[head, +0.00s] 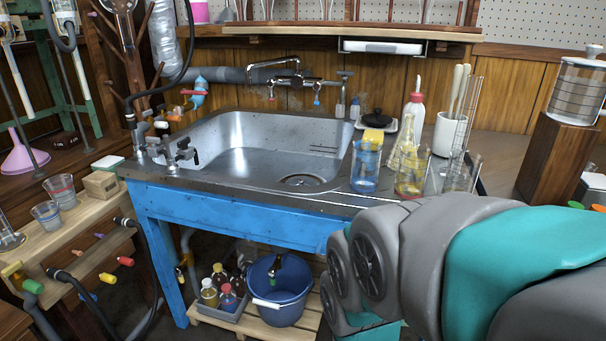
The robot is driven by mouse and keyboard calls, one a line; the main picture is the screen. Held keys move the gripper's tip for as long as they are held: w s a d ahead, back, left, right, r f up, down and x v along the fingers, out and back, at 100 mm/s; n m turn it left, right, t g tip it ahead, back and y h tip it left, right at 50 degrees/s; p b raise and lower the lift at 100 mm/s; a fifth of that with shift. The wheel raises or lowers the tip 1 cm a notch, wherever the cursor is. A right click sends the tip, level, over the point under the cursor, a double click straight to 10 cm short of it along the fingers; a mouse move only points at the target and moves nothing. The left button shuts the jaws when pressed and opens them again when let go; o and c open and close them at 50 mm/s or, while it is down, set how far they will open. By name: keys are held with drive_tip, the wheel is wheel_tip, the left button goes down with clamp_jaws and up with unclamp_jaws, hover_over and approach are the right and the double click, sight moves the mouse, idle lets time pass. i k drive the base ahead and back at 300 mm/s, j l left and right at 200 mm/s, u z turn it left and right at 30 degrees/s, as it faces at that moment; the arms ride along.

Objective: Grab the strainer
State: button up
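A round, dark drain fitting (303,181) lies flat in the floor of the metal sink (235,135), near its front right corner. It may be the strainer, but it is too small to tell whether it is a loose piece. No other strainer shows clearly. My arm fills the lower right of the head view, in front of the sink's right side. My gripper is not in view.
Glass beakers with blue liquid (366,166) and yellow liquid (411,170) stand on the counter right of the sink. A faucet (285,72) rises behind the basin. A blue bucket (281,300) sits on the low shelf. The basin looks otherwise empty.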

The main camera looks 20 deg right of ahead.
sight(297, 181)
drive_tip(key=z, duration=0.2)
drive_tip(key=i+j+z, duration=0.3)
drive_tip(key=j, duration=0.3)
drive_tip(key=i+j+z, duration=0.35)
drive_tip(key=j, duration=0.35)
